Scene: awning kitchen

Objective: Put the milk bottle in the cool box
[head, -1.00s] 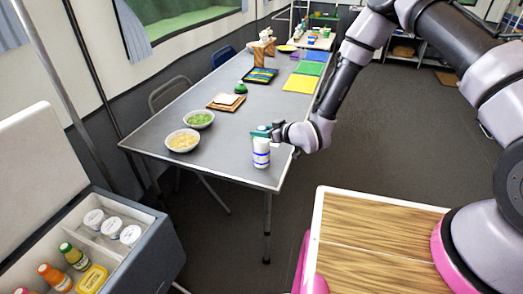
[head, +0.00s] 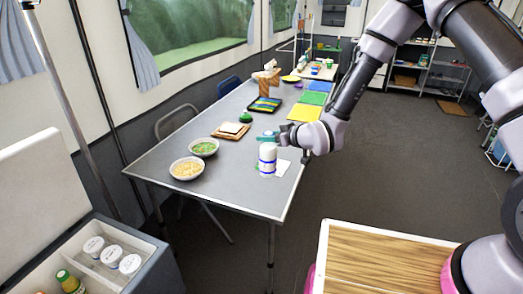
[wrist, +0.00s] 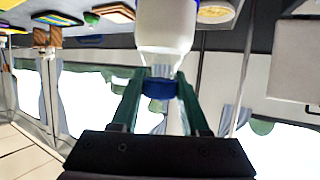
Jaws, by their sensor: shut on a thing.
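The milk bottle (head: 267,160) is white with blue bands and upright near the front end of the grey table. My gripper (head: 266,137) is shut on its top. In the wrist view, my gripper's green fingers (wrist: 158,98) close around the blue cap and neck of the bottle (wrist: 165,25). The bottle seems to be a little above the tabletop, but the gap is hard to see. The cool box (head: 152,264) stands open at the lower left, partly cut off by the frame. Its pale lid (head: 40,190) is raised.
White-lidded tubs (head: 130,264) and a green-capped bottle (head: 70,282) are in the cool box. Two bowls (head: 187,169) (head: 203,147) are on the table left of the milk bottle. A white sheet (head: 284,169) lies just right of it. A chair (head: 175,121) stands behind the table.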

